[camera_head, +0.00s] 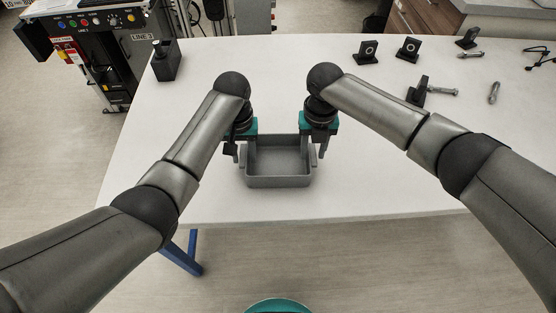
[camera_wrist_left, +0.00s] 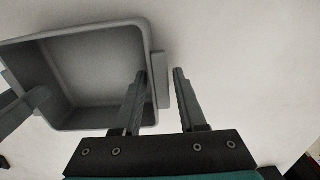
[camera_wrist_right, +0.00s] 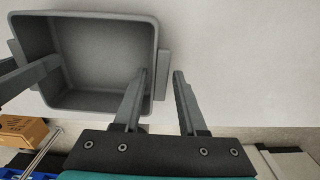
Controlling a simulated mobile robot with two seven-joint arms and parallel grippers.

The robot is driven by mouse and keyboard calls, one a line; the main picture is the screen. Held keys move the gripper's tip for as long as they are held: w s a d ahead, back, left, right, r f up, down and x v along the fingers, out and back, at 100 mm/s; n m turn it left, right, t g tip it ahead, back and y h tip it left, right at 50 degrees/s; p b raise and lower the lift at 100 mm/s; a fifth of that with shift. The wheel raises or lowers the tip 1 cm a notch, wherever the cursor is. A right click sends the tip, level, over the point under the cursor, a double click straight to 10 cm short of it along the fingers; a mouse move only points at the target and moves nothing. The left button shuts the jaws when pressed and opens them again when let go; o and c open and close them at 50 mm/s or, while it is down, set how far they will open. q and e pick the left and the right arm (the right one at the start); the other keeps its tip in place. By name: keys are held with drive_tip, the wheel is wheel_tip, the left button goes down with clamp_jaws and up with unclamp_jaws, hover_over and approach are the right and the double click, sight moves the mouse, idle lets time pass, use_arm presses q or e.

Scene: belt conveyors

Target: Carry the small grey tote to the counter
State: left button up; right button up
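The small grey tote (camera_head: 278,182) is empty and upright, and appears to rest on the white table (camera_head: 215,195) near its front edge. My left gripper (camera_head: 239,152) is at the tote's left end. In the left wrist view its fingers (camera_wrist_left: 160,75) are apart, one inside the tote and one outside, with the end wall and handle (camera_wrist_left: 161,80) between them. My right gripper (camera_head: 320,152) is at the right end. In the right wrist view its fingers (camera_wrist_right: 160,75) straddle that end's handle (camera_wrist_right: 162,72) likewise, with visible gaps. Finger contact is hard to judge.
A dark grey holder (camera_head: 166,62) stands at the table's back left. Black brackets (camera_head: 408,48) and several bolts (camera_head: 494,92) lie at the right. A control machine (camera_head: 95,45) stands beyond the left edge. The tabletop around the tote is clear.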

use_arm(q)
clamp_jaws()
use_arm(e)
clamp_jaws()
use_arm(q)
drive_tip(key=shift+r, duration=0.1)
use_arm(e)
drive_tip(key=shift+r, duration=0.1)
